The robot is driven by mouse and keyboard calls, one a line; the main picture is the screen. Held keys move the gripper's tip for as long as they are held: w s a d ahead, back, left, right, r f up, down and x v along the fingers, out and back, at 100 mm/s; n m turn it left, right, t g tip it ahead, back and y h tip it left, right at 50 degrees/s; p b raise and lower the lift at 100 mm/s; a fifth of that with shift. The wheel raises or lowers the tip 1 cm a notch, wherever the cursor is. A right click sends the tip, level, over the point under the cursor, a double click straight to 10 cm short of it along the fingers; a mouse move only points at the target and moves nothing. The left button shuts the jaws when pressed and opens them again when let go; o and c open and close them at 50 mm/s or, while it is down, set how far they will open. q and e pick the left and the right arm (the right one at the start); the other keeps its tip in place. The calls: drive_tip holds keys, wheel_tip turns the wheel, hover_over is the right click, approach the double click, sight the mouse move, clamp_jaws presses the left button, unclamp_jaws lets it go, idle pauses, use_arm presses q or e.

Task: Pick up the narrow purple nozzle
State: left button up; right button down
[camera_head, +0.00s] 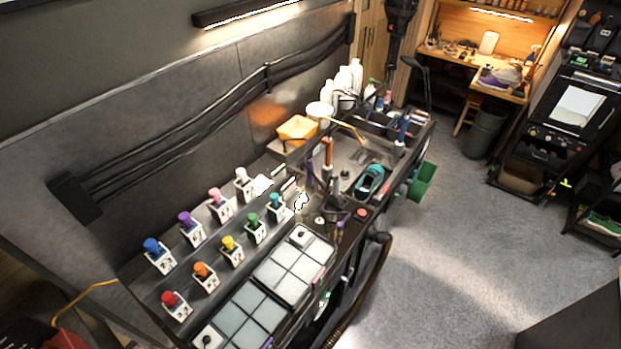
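A purple-topped piece (186,219) stands upright in a small white holder in the back row of the bench's left part. It sits between a blue-topped piece (152,245) and a pink-topped one (215,196). It is too small to tell whether it is the narrow nozzle. Neither of my grippers can be made out in this view.
Several more coloured pieces, such as a red one (169,299), stand in holders nearby. Gridded trays (294,265) lie in front. A teal shoe (370,182), an orange bin (297,129) and white bottles (356,74) are farther along. The grey floor (470,240) at right is clear.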

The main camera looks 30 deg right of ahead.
drive_tip(key=c, duration=1.8)
unclamp_jaws()
drive_tip(key=o, duration=1.1)
drive_tip(key=shift+w, duration=0.15)
